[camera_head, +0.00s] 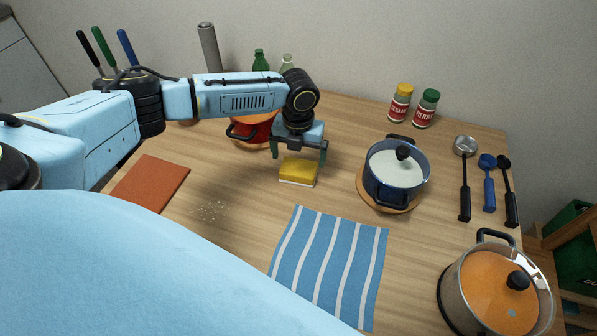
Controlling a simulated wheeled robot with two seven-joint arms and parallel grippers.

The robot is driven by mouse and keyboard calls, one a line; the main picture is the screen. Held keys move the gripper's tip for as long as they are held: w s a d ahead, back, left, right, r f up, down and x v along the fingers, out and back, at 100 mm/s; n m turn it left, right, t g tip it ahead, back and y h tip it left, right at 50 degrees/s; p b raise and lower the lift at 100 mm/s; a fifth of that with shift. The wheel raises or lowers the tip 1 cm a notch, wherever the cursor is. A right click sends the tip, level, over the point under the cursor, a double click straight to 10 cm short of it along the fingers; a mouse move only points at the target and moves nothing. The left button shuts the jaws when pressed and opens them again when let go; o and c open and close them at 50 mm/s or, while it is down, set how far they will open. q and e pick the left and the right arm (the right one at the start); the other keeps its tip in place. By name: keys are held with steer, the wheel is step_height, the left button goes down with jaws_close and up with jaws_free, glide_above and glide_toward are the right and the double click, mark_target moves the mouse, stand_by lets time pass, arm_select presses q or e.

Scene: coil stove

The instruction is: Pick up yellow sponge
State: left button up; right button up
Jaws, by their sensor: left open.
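The yellow sponge (299,170), with a pale lower layer, is near the middle of the wooden table. My left gripper (298,156) is directly over it, pointing down. Its two fingers are spread apart, one to the left of the sponge's far edge and one to the right. Whether the fingers touch the sponge or hang just above it, I cannot tell. My right gripper is not in view.
A blue pot (396,172) stands right of the sponge, and a red pot (250,131) is behind-left. A striped cloth (330,262) lies in front. An orange-lidded pot (495,290), utensils (488,184), spice jars (400,103) and a reddish-brown board (152,182) stand or lie around.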

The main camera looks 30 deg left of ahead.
mark_target(298, 166)
arm_select(q)
step_height(298, 166, down, 5)
steer(key=shift+s+r+b, duration=0.1)
steer(key=shift+b, duration=0.35)
steer(key=shift+f, duration=0.2)
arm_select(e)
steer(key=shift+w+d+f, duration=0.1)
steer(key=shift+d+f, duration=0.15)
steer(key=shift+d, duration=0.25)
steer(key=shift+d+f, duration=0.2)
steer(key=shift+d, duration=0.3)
arm_select(q)
steer(key=shift+c, duration=0.3)
steer(key=c, duration=0.7)
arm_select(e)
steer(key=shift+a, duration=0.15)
